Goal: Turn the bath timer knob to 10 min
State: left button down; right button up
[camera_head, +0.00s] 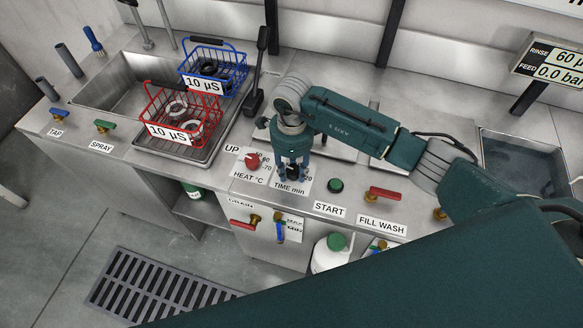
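The bath timer dial plate (296,187), labelled "TIME min", lies on the steel counter. Only parts of its scale show, with a "20" at its right edge. My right gripper (292,172) points down over this dial, its blue-grey fingers close to the plate. The gripper hides the timer knob and its pointer, so I cannot tell the setting or whether the fingers touch it. Whether the fingers are open or shut is unclear. My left gripper is not in view.
Left of the dial is the red heat knob (253,160). To its right are a green start button (335,186) and a red fill wash lever (384,193). A red basket (150,97) and a blue basket (241,70) stand at the left. A black upright lever (262,50) rises behind.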

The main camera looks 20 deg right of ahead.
jog(key=shift+a+r, duration=0.1)
jog(key=c, duration=0.4)
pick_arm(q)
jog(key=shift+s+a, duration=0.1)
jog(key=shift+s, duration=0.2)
pick_arm(e)
jog(key=shift+w, duration=0.1)
